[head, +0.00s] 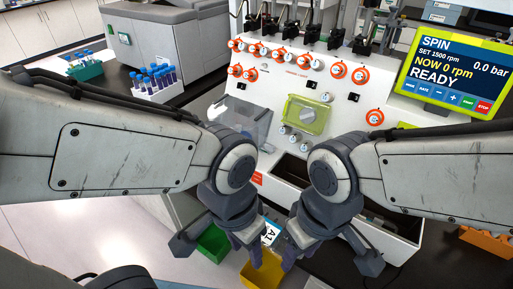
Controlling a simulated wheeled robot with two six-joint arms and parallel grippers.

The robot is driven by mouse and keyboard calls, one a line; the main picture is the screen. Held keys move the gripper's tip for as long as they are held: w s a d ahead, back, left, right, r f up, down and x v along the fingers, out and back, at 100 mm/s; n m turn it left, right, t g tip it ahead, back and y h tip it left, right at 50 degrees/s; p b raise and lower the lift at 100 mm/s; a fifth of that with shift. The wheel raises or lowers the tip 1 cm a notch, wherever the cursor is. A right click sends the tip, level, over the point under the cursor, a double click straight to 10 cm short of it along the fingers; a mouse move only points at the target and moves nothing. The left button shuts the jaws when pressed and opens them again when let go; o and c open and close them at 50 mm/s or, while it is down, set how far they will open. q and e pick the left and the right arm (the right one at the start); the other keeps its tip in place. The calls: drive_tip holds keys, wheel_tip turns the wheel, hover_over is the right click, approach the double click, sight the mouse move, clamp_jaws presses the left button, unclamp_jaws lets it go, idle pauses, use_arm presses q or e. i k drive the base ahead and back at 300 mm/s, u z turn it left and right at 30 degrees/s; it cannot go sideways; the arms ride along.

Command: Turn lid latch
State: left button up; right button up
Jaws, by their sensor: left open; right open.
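The cell processor (325,70) is a white machine with a sloped front panel. A yellow-green framed cover (322,124) with a grey round piece (303,109) sits at the middle of the panel; I cannot tell for sure whether this piece is the lid latch. A clear box-like cover (257,117) is to its left, partly behind my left arm. My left gripper (217,247) is open and empty, low in front of the machine. My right gripper (330,255) is open and empty beside it. Both are apart from the panel.
A screen (450,75) at right reads READY, 0 rpm. Orange-ringed ports and black clamps line the panel top. Tube racks (158,88) stand at left. Green (213,243) and yellow (262,272) bins lie below the grippers. An open recess (292,170) is behind my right wrist.

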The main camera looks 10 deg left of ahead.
sight(270, 149)
drive_tip(key=u, duration=0.05)
drive_tip(key=k, duration=0.45)
drive_tip(key=u, duration=1.15)
drive_tip(key=i, duration=0.9)
drive_tip(key=z, duration=2.05)
